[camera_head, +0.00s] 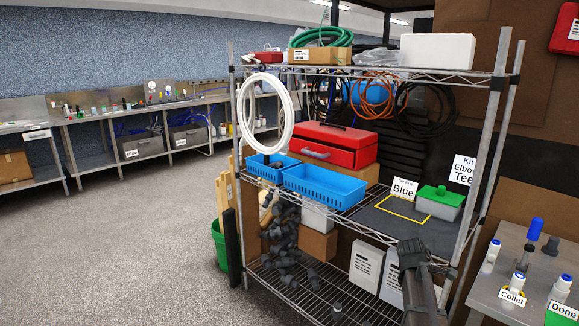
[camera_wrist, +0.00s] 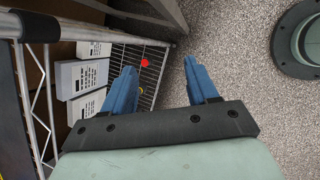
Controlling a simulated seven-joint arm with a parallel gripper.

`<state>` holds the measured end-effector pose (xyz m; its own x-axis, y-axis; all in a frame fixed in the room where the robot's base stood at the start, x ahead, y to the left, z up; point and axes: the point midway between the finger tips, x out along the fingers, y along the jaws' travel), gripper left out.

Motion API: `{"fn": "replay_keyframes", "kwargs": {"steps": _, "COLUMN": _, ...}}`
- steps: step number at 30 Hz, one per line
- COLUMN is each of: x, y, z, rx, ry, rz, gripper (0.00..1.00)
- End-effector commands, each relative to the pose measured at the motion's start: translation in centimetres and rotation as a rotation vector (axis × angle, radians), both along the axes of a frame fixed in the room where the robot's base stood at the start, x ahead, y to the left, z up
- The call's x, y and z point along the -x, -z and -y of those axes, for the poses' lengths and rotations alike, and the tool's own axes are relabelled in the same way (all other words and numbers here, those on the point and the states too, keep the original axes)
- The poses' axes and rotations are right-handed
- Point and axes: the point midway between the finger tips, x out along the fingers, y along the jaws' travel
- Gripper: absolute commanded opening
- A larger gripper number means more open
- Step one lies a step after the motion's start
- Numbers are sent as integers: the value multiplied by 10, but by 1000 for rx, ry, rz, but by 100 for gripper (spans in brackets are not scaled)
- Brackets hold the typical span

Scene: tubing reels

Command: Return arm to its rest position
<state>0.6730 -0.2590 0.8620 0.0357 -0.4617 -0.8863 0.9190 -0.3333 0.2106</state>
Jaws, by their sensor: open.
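My gripper (camera_wrist: 162,75) shows in the wrist view with its two blue fingers spread apart and nothing between them. Its fingers point toward the wire shelf and the speckled floor beyond. In the head view a dark grey part of my arm (camera_head: 413,280) stands at the bottom, in front of the wire rack's lower right part. The fingertips cannot be made out there.
The wire rack (camera_head: 375,232) holds blue bins (camera_head: 325,186), a red toolbox (camera_head: 333,145) and a green-lidded box (camera_head: 440,196). White labelled boxes (camera_wrist: 82,77) stand close left of the fingers. A side table (camera_head: 490,285) with bottles is at right. Floor (camera_head: 120,240) is clear at left.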

Motion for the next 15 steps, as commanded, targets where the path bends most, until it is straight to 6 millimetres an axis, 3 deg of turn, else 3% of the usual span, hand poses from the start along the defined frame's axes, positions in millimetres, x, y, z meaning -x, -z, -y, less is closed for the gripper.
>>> {"fn": "replay_keyframes", "kwargs": {"steps": 3, "x": 12, "y": 46, "z": -20, "rx": -42, "ry": 55, "rz": -6, "gripper": 58}}
{"fn": "replay_keyframes", "kwargs": {"steps": 15, "x": 66, "y": 177, "z": -85, "rx": -158, "ry": 275, "rz": -30, "gripper": 58}}
